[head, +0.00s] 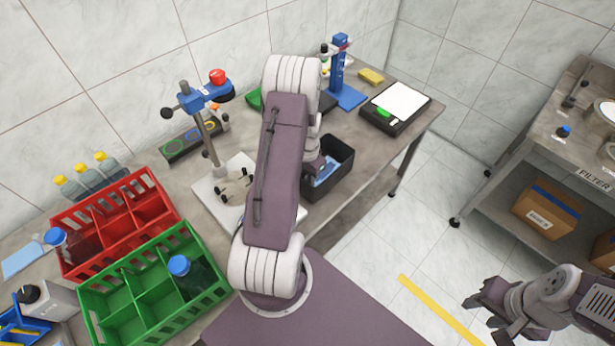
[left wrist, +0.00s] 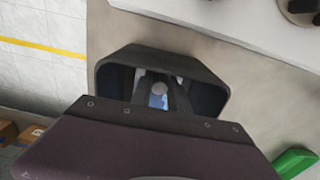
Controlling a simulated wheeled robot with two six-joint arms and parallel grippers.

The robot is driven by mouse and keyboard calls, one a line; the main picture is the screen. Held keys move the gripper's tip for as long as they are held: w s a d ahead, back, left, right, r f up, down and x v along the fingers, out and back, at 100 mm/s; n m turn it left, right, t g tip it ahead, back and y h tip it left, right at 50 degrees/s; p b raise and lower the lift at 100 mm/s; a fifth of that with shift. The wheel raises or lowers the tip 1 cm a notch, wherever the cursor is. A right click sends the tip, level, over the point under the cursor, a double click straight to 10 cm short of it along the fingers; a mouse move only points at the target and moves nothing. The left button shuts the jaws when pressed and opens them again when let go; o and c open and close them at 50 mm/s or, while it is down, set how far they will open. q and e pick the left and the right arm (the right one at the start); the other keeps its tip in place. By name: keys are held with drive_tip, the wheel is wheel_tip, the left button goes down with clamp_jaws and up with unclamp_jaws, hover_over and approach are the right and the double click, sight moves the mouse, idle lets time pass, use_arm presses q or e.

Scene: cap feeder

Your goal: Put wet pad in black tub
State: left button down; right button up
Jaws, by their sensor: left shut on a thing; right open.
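The black tub (head: 340,188) stands on the bench near its front edge, right of my left arm. My left gripper (head: 318,168) is partly hidden by its own arm and points down at the tub. It is shut on a blue pad (head: 326,174), which shows within the tub's opening. In the left wrist view the fingers (left wrist: 158,92) reach down between the tub walls (left wrist: 222,95), with a bit of the pad (left wrist: 158,101) between them. I cannot tell whether the pad touches the tub floor. My right gripper (head: 491,312) is open and empty over the floor.
A red crate (head: 160,192) and a green crate (head: 95,300) holding bottles stand on the left. A press stand (head: 208,140) is behind my left arm. A black scale (head: 396,108) and blue stand (head: 347,95) are at the back right. A filter cart (head: 540,140) stands far right.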

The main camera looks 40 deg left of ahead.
use_arm(q)
drive_tip(key=shift+f, duration=0.1)
drive_tip(key=c, duration=0.8)
unclamp_jaws()
wheel_tip(320, 180, up, 10)
drive_tip(key=p, duration=0.9)
